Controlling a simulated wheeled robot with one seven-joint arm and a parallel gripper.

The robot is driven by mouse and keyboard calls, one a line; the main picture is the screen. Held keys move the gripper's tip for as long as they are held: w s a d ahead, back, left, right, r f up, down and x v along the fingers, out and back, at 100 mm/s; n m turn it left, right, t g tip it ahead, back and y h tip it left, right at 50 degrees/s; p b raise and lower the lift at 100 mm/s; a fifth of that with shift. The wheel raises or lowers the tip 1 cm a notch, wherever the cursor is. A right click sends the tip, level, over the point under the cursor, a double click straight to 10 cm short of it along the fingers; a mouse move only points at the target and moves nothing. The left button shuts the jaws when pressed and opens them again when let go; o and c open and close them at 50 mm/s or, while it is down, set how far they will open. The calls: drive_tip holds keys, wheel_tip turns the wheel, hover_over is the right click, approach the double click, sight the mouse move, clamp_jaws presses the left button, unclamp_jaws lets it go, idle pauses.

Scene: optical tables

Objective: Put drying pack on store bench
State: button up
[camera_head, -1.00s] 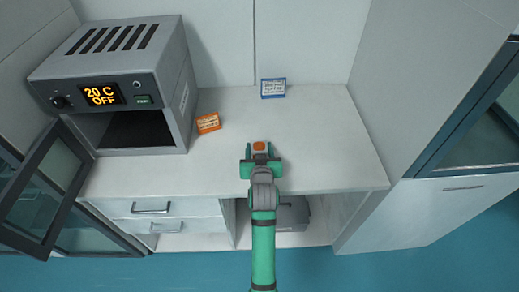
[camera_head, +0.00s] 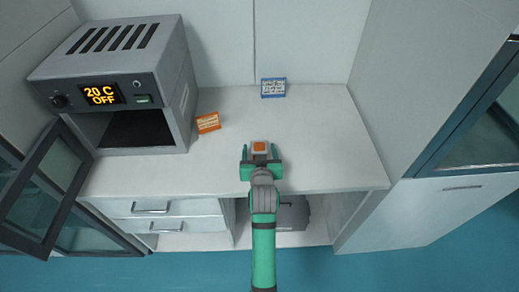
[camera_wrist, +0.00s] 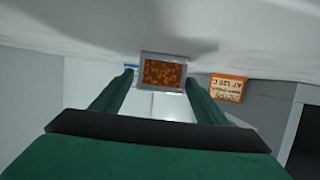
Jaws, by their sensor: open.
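The drying pack (camera_head: 259,147) is a small grey-framed block with an orange face. It is on the white store bench (camera_head: 325,140), near its front middle. My gripper (camera_head: 259,152) is open, with one green finger on each side of the pack. In the wrist view the pack (camera_wrist: 164,73) shows between and beyond the fingertips (camera_wrist: 161,80), with a shadow on the bench surface beside it. A gap shows on each side. The pack's underside is hidden, but it appears to rest on the bench.
A grey oven (camera_head: 120,85) reading "20 C OFF" stands at left with its door (camera_head: 45,190) open. An orange label card (camera_head: 208,123) is beside it, and a blue one (camera_head: 273,88) stands at the back. The bench's right half is clear. A tall cabinet (camera_head: 445,90) bounds the right.

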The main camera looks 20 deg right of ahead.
drive_tip(key=v, duration=1.1)
